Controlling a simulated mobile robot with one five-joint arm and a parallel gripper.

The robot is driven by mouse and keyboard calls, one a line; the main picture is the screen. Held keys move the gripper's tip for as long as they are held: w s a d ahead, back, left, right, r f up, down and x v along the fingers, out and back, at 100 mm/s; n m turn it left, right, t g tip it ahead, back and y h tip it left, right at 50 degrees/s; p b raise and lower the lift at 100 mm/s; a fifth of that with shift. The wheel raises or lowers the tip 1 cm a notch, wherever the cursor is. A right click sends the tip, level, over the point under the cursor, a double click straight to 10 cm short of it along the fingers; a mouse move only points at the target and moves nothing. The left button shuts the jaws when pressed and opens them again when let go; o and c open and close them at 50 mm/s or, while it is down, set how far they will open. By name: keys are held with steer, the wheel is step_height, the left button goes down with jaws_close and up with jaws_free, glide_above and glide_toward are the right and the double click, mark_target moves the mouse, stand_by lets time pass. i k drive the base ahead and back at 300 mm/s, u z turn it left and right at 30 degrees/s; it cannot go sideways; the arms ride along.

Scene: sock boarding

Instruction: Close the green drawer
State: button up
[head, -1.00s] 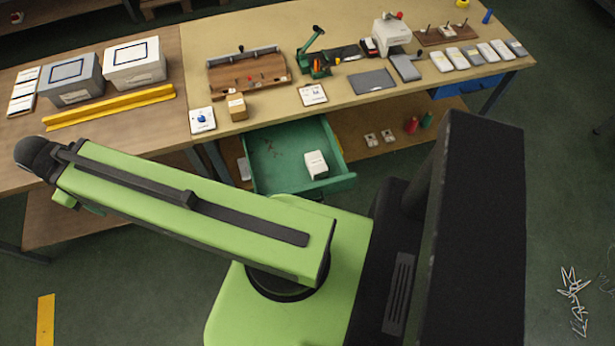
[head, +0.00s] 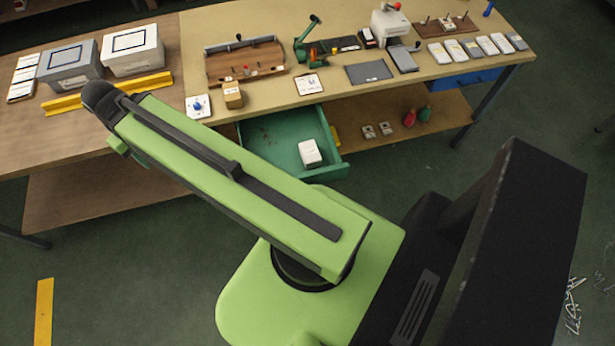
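The green drawer (head: 331,168) is pulled out from under the tan workbench, in the middle of the head view. A white box (head: 310,152) and a few small dark bits lie inside it. Its left front part is hidden behind my green arm. My arm reaches up and left across the view, and its dark end is over the wooden bench at the left. My gripper's fingers do not show.
The tan workbench (head: 430,78) holds a wooden tray (head: 222,68), a green tool (head: 305,42) and several white cards. Two lidded boxes and a yellow angle bar (head: 120,90) are at the left. A lower shelf (head: 448,120) holds small items. The floor right of the drawer is clear.

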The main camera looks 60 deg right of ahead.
mark_target(275, 137)
steer(key=z, duration=1.6)
steer(key=k, duration=1.9)
steer(key=u, duration=0.95)
steer(key=i, duration=1)
steer(key=z, duration=0.05)
